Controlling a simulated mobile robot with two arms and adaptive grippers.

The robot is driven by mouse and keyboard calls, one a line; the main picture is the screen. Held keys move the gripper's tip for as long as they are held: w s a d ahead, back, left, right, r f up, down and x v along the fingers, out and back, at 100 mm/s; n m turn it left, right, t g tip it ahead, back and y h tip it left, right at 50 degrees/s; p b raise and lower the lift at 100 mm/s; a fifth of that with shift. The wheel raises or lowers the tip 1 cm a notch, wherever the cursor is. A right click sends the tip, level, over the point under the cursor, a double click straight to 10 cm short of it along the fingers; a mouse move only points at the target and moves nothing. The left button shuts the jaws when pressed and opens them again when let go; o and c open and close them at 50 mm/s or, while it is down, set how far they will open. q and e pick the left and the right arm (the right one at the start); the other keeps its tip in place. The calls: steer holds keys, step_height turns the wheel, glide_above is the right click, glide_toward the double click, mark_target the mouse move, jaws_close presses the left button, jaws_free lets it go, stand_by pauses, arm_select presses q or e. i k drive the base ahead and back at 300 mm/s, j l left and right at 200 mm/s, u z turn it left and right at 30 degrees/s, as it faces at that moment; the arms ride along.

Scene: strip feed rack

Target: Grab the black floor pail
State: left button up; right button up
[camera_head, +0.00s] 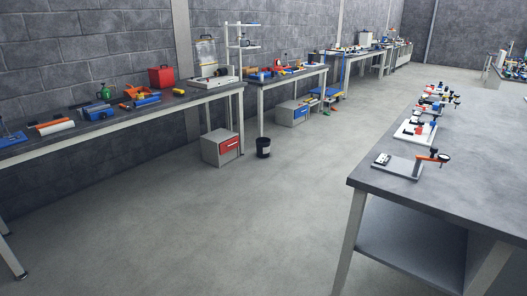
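The black floor pail (263,147) stands upright on the concrete floor, a little right of the picture's middle line at mid height. It is small and far off in the head view. It has a pale label-like patch on its front and looks open at the top. It stands just right of a grey cabinet with a red drawer front. Neither of my grippers shows in the head view, so nothing of mine is near the pail.
A grey cabinet with a red drawer (222,147) stands beside the pail. A long workbench (130,117) with tools runs along the left wall, and a second bench (287,76) stands behind the pail. A large table (460,170) fills the right. The floor (220,220) between is clear.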

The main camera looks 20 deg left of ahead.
mark_target(262, 144)
steer(key=i+j+u, duration=0.35)
steer(key=i, duration=0.3)
steer(key=i+j+u, duration=0.25)
steer(key=i+u, duration=0.15)
steer(key=i, duration=0.3)
steer(key=i+u, duration=0.35)
steer(key=i, duration=0.3)
